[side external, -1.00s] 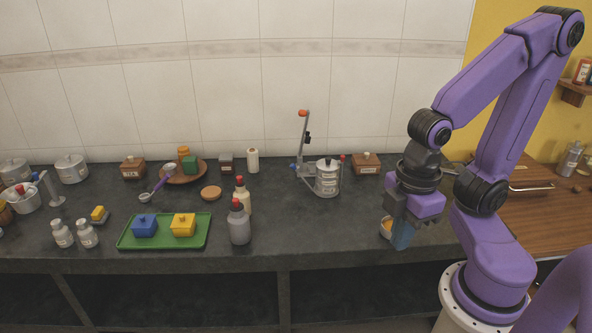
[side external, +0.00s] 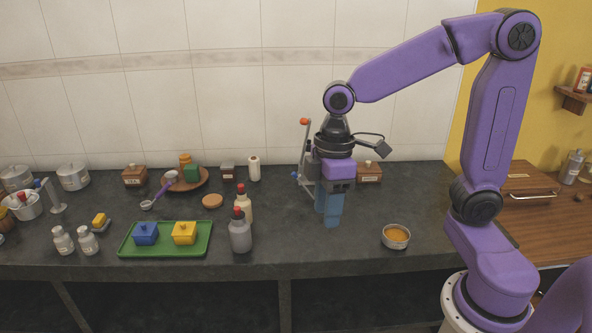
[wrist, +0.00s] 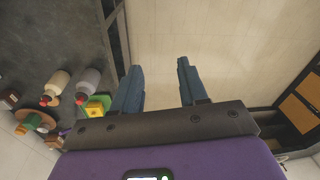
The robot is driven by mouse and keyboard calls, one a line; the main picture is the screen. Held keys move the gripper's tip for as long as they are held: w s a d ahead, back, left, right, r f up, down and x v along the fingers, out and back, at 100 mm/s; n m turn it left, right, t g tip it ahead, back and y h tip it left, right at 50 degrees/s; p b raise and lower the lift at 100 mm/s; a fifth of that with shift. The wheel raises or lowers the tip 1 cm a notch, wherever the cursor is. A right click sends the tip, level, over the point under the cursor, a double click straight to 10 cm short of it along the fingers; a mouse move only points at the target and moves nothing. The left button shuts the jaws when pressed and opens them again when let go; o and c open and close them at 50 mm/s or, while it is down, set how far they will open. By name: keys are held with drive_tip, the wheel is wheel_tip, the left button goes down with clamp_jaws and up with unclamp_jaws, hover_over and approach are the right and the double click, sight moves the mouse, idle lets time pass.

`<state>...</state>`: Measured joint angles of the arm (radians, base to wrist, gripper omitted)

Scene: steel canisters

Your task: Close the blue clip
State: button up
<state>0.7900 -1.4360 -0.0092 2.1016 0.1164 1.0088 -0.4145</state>
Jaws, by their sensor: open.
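A grey metal stand with an upright orange-tipped lever (side external: 304,122) is on the counter. Small blue parts (side external: 295,174), possibly the blue clip, show at its left side; they are too small to tell open from closed. My gripper (side external: 328,218) points down in front of the stand, its blue fingers hiding the steel canister there. In the wrist view my gripper (wrist: 157,72) has its fingers wide apart with nothing between them. The stand and canister do not show in the wrist view.
Two bottles (side external: 240,237) stand left of my gripper, beside the green tray (side external: 193,250) with its blue and yellow dishes. A bowl of orange food (side external: 396,237) is to the right. A lidded brown box (side external: 369,172) is behind. The counter between bowl and gripper is clear.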

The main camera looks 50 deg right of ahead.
drive_tip(key=w+d, duration=0.3)
drive_tip(key=w, duration=0.8)
drive_tip(key=m+t+y, duration=0.2)
drive_tip(key=t, duration=0.1)
hover_over(294, 173)
drive_tip(key=s+d, duration=0.5)
drive_tip(key=d, duration=0.1)
drive_tip(key=f, duration=0.1)
drive_tip(key=x, duration=1.7)
drive_tip(key=shift+w+a+f, duration=0.25)
drive_tip(key=shift+w+a, duration=0.1)
drive_tip(key=shift+a, duration=0.05)
clamp_jaws()
